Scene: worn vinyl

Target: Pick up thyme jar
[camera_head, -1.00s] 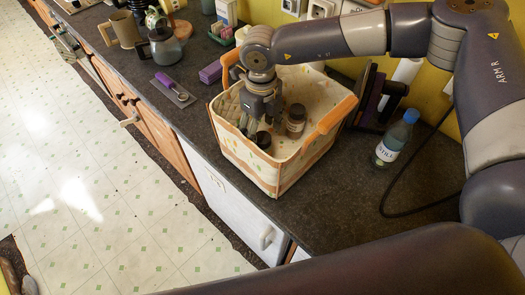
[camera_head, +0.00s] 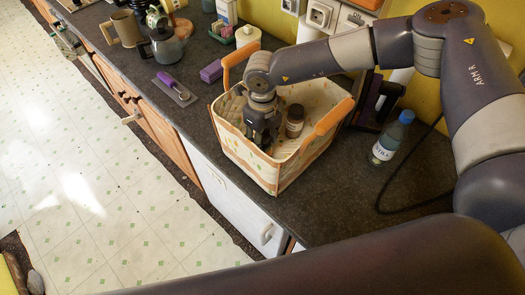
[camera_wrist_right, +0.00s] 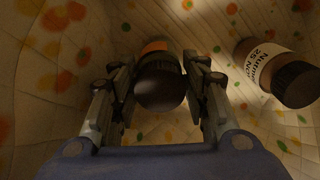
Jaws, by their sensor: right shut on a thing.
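The thyme jar (camera_wrist_right: 160,82), dark-lidded with a strip of orange showing, is between the fingers of my right gripper (camera_wrist_right: 160,100) in the wrist view. Its name is not readable there. In the head view my right gripper (camera_head: 262,138) reaches down into the patterned basket (camera_head: 245,158) and hides the jar. The gripper is shut on the jar, inside the basket. A second jar (camera_head: 295,121) with a dark lid stands just right of the gripper. In the wrist view this jar (camera_wrist_right: 263,62) has a white label starting "Nutm". My left gripper is not in view.
The basket has orange handles (camera_head: 334,116). A purple-handled scraper (camera_head: 173,89), a purple block (camera_head: 212,71) and a kettle (camera_head: 165,46) lie left and behind.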

